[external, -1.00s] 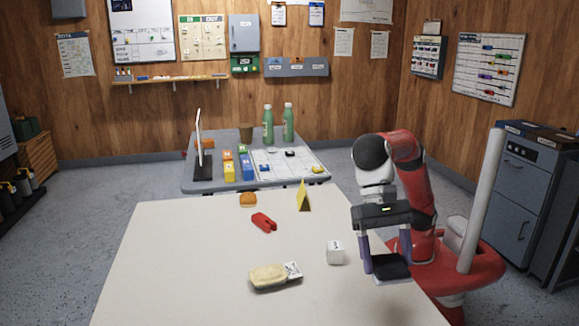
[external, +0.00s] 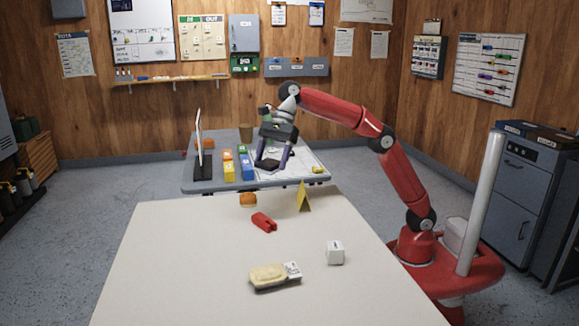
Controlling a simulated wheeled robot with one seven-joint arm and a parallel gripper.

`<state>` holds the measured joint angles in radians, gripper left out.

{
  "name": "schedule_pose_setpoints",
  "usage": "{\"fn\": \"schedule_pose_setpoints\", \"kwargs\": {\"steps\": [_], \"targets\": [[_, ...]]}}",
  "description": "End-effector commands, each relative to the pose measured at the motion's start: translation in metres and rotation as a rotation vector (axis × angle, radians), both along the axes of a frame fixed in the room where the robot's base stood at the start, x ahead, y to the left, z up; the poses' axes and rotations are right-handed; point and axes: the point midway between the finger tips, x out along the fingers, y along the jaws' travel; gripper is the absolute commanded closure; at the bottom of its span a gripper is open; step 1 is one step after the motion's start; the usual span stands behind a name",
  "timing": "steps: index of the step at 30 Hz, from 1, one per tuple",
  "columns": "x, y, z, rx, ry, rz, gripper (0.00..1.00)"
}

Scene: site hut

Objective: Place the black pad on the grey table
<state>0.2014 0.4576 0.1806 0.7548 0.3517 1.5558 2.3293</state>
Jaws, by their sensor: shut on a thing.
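My gripper (external: 271,161) is shut on the black pad (external: 267,166). It holds the pad over the front part of the grey table (external: 215,185). I cannot tell whether the pad touches the table or hangs a little above it.
On the grey table stand a white panel on a dark base (external: 199,145), yellow, orange and blue boxes (external: 229,170), a brown cup (external: 246,132) and a yellow item (external: 318,169). The cream table (external: 190,250) holds a yellow wedge (external: 303,197), a red item (external: 263,222) and a white cube (external: 335,253).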

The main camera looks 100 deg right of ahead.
Motion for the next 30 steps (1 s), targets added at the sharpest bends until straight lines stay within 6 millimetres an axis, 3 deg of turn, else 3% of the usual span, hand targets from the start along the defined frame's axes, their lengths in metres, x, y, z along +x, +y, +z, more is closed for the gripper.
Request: {"fn": "schedule_pose_setpoints", "kwargs": {"steps": [1,9,15,18,24,28,30], "targets": [[-0.003,-0.032,0.004,0.000,-0.004,-0.055,0.56],[-0.042,-0.174,0.021,-0.001,-0.004,-0.302,0.56],[-0.094,-0.268,0.033,-0.003,-0.004,-0.487,0.56],[-0.123,-0.306,0.039,-0.003,-0.004,-0.570,0.56],[-0.167,-0.352,0.046,-0.004,-0.004,-0.682,0.56],[-0.180,-0.363,0.045,-0.004,-0.003,-0.713,0.56],[-0.182,-0.365,0.036,-0.003,-0.002,-0.719,0.56]]}}
